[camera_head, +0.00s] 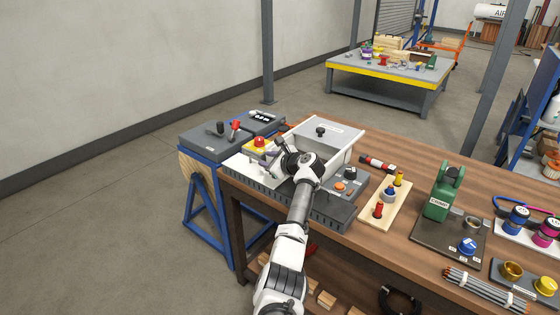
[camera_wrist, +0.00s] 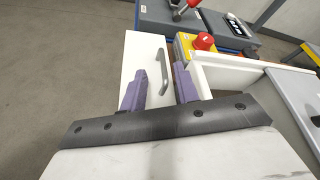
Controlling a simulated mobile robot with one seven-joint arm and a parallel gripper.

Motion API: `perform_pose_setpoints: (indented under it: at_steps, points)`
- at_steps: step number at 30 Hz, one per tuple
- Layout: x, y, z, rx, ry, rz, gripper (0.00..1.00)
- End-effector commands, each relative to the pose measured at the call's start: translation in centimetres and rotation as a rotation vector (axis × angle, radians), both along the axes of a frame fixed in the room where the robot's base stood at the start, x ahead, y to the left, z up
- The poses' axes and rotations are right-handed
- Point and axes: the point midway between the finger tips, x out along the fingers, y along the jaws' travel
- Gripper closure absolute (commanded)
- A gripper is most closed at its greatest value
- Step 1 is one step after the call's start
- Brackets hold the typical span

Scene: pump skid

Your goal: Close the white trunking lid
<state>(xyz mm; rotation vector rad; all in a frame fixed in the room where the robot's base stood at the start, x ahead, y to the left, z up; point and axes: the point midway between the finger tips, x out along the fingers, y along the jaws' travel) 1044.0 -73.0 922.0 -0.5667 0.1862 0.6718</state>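A flat white panel with a grey bar handle, which looks like the trunking lid (camera_wrist: 134,57), lies left of a white-walled trough (camera_wrist: 232,78) in the wrist view. The handle (camera_wrist: 164,70) is just beyond my fingertips, roughly between them. In the head view the white panel (camera_head: 243,167) shows at the left of the grey-based unit, partly hidden by my arm. The trough (camera_head: 312,150) is open beside it. My gripper (camera_wrist: 160,82) has its two purple fingers apart, with nothing seen held between them. Contact with the handle cannot be told. In the head view my gripper (camera_head: 275,158) is above the unit.
A yellow box with a red button (camera_wrist: 202,42) stands close by, beyond the handle. Grey control panels (camera_head: 222,135) stand behind left. An orange button and a black knob (camera_head: 349,173) are right of my wrist. The wooden bench (camera_head: 400,225) holds tools and fittings further right.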

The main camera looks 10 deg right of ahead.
Motion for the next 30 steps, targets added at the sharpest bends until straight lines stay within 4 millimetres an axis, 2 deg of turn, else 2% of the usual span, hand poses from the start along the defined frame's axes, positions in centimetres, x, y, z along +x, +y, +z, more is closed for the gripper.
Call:
perform_pose_setpoints:
  at_steps: [6, 13, 27, 28, 30]
  points:
    - [-2.6, -1.8, 0.9, -0.002, 0.000, -0.002, 0.69]
    - [-4.5, -3.2, 1.8, -0.001, 0.001, -0.001, 0.69]
    - [-5.0, -3.4, 2.1, -0.001, 0.002, 0.000, 0.69]
    - [-4.9, -3.3, 2.2, -0.007, -0.003, 0.001, 0.69]
    - [-4.5, -1.7, 3.1, -0.086, -0.063, 0.005, 0.69]
